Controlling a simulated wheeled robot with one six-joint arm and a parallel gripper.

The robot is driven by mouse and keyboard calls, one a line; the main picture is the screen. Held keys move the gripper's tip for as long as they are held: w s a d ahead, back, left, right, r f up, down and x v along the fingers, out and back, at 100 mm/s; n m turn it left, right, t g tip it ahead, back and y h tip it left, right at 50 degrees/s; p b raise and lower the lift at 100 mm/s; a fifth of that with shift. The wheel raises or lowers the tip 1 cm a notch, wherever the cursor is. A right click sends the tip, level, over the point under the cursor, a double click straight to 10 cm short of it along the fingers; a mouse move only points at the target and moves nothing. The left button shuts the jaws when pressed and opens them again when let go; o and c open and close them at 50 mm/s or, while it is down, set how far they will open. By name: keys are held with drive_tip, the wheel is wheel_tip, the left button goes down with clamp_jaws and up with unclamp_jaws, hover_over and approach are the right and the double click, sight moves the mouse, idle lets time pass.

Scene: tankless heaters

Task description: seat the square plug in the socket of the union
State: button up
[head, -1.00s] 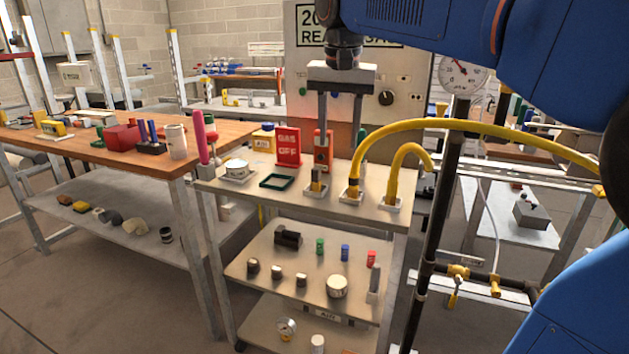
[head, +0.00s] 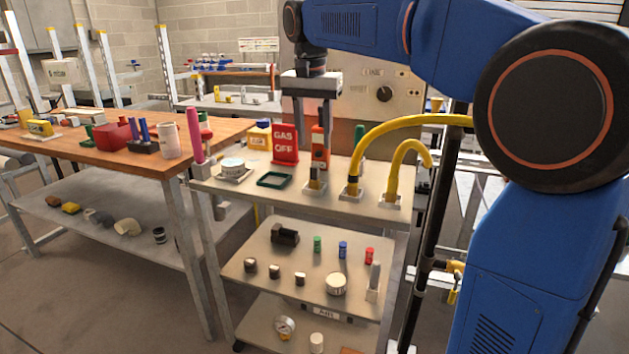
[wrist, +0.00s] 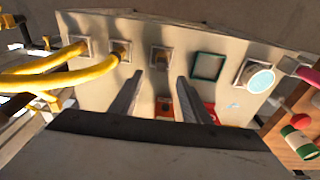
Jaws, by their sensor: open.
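A small brass-and-grey upright piece (head: 316,182), which seems to be the square plug, stands in a pale square holder on the cart top. It also shows in the wrist view (wrist: 160,60). My gripper (head: 313,122) is open and empty, above the cart top, its two fingers pointing down. In the wrist view my fingers (wrist: 158,88) stand apart, with the upright piece showing beyond the gap between their tips. A dark pipe fitting (head: 285,235) lies on the cart's middle shelf. I cannot tell whether it is the union; no socket is clearly visible.
Two yellow hoses (head: 398,122) rise from holders right of the upright piece. A red GAS OFF sign (head: 285,143) and an orange block (head: 320,150) stand behind it. A green frame (head: 275,180) and a round tin (head: 232,167) are left. A dark vertical pipe (head: 433,220) stands right.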

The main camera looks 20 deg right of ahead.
sight(315, 166)
drive_tip(key=shift+w+d+f, duration=0.1)
drive_tip(key=shift+w+f, duration=0.05)
drive_tip(key=shift+f, duration=1.4)
drive_tip(key=shift+w+d+f, duration=0.1)
drive_tip(key=shift+f, duration=1.4)
drive_tip(key=shift+w+f, duration=0.15)
drive_tip(key=shift+f, duration=1.4)
clamp_jaws()
